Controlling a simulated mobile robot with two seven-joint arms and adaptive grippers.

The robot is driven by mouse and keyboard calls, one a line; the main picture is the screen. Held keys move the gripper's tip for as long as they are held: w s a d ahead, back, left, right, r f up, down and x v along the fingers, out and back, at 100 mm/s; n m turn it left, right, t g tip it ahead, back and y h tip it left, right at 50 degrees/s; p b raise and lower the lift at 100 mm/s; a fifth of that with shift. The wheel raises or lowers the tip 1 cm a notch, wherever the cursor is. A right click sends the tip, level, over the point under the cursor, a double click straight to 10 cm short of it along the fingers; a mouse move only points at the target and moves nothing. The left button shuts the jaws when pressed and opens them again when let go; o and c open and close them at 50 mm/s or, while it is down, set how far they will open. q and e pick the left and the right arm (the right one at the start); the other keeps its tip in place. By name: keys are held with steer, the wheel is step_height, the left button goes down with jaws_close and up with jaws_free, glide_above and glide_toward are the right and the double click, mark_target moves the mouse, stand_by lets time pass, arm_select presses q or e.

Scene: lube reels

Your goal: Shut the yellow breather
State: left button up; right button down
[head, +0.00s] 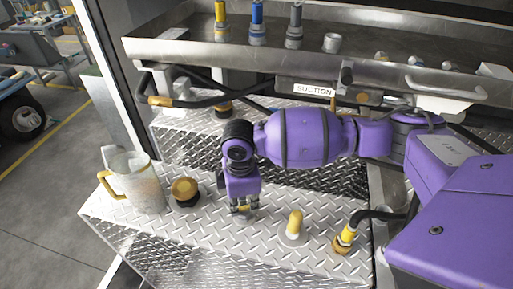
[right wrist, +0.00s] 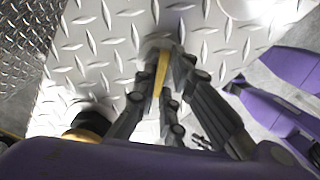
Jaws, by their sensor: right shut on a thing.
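My right gripper (head: 244,206) reaches down to the tread-plate deck from above. It is shut on a narrow yellow part, taken to be the yellow breather. In the right wrist view this yellow part (right wrist: 162,72) stands between the fingers of the right gripper (right wrist: 165,85), close over the plate. In the head view the gripper hides most of it, so whether it is open or shut cannot be told. A yellow round cap (head: 184,188) stands left of the gripper, and a rounded yellow upright (head: 294,223) stands to its right. My left gripper is not in view.
A pale jug with a yellow handle (head: 140,182) stands at the deck's left. A black hose with a yellow fitting (head: 346,237) is at the right. Behind is a metal trough (head: 185,52) with a SUCTION label (head: 313,90).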

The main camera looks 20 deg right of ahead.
steer(key=m, duration=0.5)
steer(key=shift+m, duration=0.4)
steer(key=c, duration=1.7)
jaws_free()
steer(key=shift+c, duration=0.2)
